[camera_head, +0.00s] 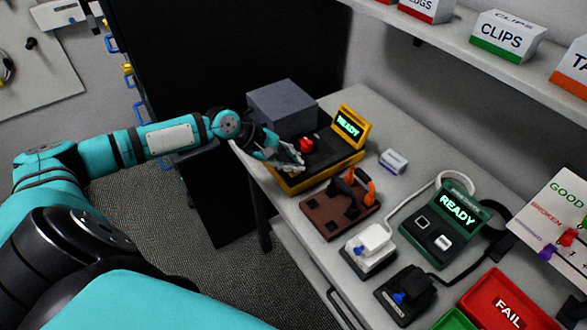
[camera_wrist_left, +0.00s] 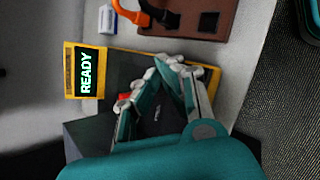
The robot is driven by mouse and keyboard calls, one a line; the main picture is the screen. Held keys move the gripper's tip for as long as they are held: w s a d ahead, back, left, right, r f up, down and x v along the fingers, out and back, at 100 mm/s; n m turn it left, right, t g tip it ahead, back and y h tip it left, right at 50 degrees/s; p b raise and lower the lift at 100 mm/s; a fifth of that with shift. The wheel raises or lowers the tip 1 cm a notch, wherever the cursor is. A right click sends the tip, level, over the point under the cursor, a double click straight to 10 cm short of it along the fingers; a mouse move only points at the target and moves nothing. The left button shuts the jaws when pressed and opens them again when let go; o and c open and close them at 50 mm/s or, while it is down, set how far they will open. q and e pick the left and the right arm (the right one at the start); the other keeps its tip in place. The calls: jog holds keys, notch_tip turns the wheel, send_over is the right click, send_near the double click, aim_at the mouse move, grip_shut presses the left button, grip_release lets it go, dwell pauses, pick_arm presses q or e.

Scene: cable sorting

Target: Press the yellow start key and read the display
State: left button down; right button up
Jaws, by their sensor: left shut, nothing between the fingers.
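A yellow-framed tester (camera_head: 349,152) with a dark top stands on the bench. Its raised display (camera_head: 348,125) glows green and reads READY; the same word shows sideways on the display in the left wrist view (camera_wrist_left: 86,72). A red knob or button (camera_head: 306,145) sits on the tester's top and is partly hidden in the left wrist view (camera_wrist_left: 124,97). I cannot make out a separate yellow key; my fingers cover part of the top. My left gripper (camera_head: 294,162) is shut and empty, low over the tester's near side. Whether it touches is unclear. My right gripper is not in view.
A grey box (camera_head: 283,107) stands behind the tester. A green device (camera_head: 447,220) also reads READY. White and black clamps and a red FAIL bin (camera_head: 508,303) stand nearer. A shelf overhangs the back.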

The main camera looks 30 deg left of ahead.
aim_at(294, 173)
pick_arm(q)
jog(key=shift+f, duration=0.25)
jog(key=shift+f, duration=0.35)
dwell(0.6)
jog(key=shift+p, duration=0.3)
jog(key=shift+r+p, duration=0.8)
jog(key=shift+p, duration=0.3)
notch_tip(294, 173, up, 5)
jog(key=p, duration=0.6)
dwell(0.4)
